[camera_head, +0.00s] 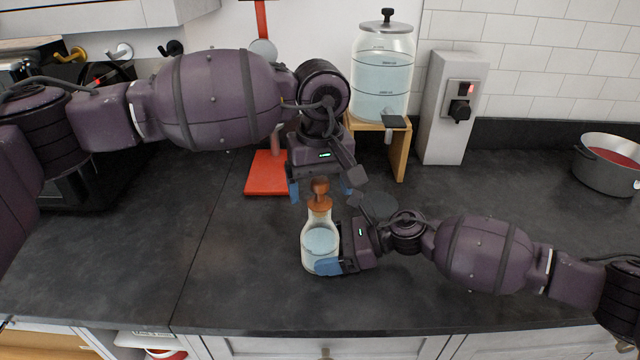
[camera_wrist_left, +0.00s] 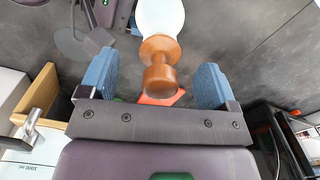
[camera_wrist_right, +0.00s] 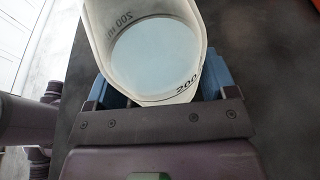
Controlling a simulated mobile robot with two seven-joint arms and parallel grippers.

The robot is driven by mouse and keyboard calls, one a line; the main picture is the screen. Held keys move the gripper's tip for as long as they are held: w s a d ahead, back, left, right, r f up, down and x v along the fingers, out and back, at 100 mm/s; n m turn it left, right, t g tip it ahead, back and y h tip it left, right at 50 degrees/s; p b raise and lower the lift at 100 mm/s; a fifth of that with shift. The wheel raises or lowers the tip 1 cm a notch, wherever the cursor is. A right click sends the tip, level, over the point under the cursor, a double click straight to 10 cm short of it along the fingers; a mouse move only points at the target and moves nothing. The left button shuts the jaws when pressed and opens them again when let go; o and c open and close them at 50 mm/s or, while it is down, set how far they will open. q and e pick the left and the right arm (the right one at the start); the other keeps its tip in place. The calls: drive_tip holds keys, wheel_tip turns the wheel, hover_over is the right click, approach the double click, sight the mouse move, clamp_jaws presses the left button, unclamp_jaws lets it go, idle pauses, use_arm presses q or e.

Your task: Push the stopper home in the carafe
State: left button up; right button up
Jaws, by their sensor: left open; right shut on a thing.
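The carafe (camera_head: 319,243) is clear glass with pale blue liquid. It stands upright on the dark counter in the head view and fills the top of the right wrist view (camera_wrist_right: 150,50). The brown stopper (camera_head: 320,196) sits at the carafe's mouth, its knob upward; how deep it sits I cannot tell. My right gripper (camera_head: 335,266) is shut on the carafe's body from the right. My left gripper (camera_head: 320,190) is open above the carafe, pointing down, its blue fingers on either side of the stopper knob. In the left wrist view the stopper (camera_wrist_left: 159,66) lies between the fingers, touching neither.
A glass drink dispenser (camera_head: 383,75) stands on a wooden stand (camera_head: 400,150) behind. A red-based stand (camera_head: 268,175) is behind left. A grey socket box (camera_head: 452,110) and a pot of red contents (camera_head: 608,165) are right. The front counter is clear.

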use_arm(q)
drive_tip(key=shift+r, duration=0.1)
idle(0.3)
drive_tip(key=shift+r, duration=3.4)
clamp_jaws()
drive_tip(key=shift+f, duration=1.85)
drive_tip(key=shift+r, duration=0.15)
